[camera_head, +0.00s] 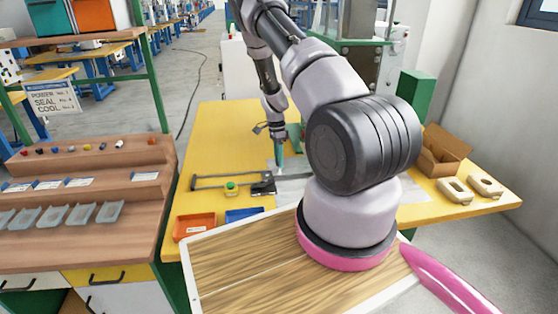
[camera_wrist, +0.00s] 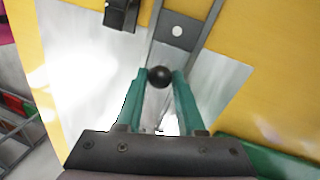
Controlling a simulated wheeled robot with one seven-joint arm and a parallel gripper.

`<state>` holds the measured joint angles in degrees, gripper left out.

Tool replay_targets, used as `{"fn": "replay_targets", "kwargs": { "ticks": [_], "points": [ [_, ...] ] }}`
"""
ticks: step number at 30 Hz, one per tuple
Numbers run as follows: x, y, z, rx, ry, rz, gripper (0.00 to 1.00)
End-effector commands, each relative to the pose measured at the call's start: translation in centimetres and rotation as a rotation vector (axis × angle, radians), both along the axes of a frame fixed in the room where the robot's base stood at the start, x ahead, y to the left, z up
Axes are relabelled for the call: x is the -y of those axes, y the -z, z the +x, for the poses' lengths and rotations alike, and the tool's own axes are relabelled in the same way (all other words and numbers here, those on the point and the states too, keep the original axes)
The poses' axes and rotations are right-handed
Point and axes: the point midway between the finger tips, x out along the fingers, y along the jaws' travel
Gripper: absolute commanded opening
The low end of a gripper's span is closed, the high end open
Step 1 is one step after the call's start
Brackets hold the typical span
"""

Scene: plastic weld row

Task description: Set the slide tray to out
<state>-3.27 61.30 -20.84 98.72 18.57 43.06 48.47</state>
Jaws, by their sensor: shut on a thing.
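My gripper (camera_wrist: 161,88) is shut on a round black knob (camera_wrist: 159,76) in the wrist view, one teal finger on each side. The knob sits at the near end of a grey metal slide (camera_wrist: 176,50) with dark side rails and a white round spot. I take this slide to be the slide tray; how far out it stands I cannot tell. In the head view my gripper (camera_head: 280,158) points down at the machine's pale base on the yellow table. The knob is too small to make out there, and my arm hides much of the machine.
The yellow table (camera_head: 222,135) carries a black-framed tool (camera_head: 225,181), an orange bin (camera_head: 194,226) and a blue bin (camera_head: 243,215) left of my arm. A cardboard box (camera_head: 443,150) and two beige parts (camera_head: 470,187) lie at right. A wooden stepped rack (camera_head: 100,178) stands at left.

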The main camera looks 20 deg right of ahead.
Motion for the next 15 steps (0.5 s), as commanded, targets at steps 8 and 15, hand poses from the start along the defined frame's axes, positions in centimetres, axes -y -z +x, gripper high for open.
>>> {"fn": "replay_targets", "kwargs": {
  "ticks": [8,15],
  "points": [
    [-0.2,-0.1,0.1,0.002,0.0,0.0,0.0],
    [-2.7,-0.1,0.9,0.002,-0.004,0.001,0.0]
  ]
}}
